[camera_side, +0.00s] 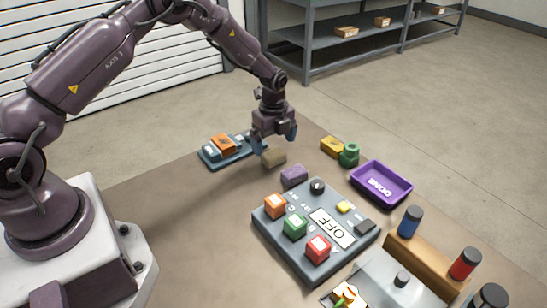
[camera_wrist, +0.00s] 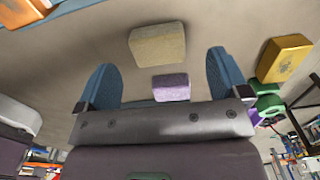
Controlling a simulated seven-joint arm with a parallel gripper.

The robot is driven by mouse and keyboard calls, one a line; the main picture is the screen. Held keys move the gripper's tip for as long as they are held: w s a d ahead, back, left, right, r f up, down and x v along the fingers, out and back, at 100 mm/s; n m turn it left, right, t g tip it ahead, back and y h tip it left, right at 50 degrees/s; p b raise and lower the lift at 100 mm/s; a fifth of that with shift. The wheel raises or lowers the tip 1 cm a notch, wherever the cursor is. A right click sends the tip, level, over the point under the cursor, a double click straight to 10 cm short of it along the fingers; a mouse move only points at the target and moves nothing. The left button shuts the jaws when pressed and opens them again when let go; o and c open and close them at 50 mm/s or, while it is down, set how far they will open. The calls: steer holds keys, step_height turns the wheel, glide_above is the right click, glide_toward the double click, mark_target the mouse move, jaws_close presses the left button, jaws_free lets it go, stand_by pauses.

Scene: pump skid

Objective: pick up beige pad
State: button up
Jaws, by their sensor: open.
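The beige pad (camera_side: 273,158) is a small block on the brown table, just below my gripper (camera_side: 276,140). In the wrist view the beige pad (camera_wrist: 158,46) shows just past the fingertips, within the span of the two blue fingers. My gripper (camera_wrist: 163,72) is open there, with nothing held between its fingers. I cannot tell the exact height of the fingertips above the pad. A purple pad (camera_side: 294,175) lies close to the beige pad, and it also shows in the wrist view (camera_wrist: 171,87).
A blue tray (camera_side: 210,157) with an orange block stands left of my gripper. The button panel (camera_side: 308,254) lies in front. A yellow block (camera_side: 332,147), a green part (camera_side: 349,155) and a purple bin (camera_side: 381,197) are at right. Table is bare at left front.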

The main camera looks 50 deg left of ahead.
mark_target(273, 153)
step_height(273, 153, down, 4)
steer(key=shift+s+d+f, duration=0.1)
steer(key=shift+f, duration=0.15)
steer(key=shift+c, duration=0.2)
steer(key=c, duration=1)
steer(key=shift+o, duration=0.2)
steer(key=shift+r, duration=0.15)
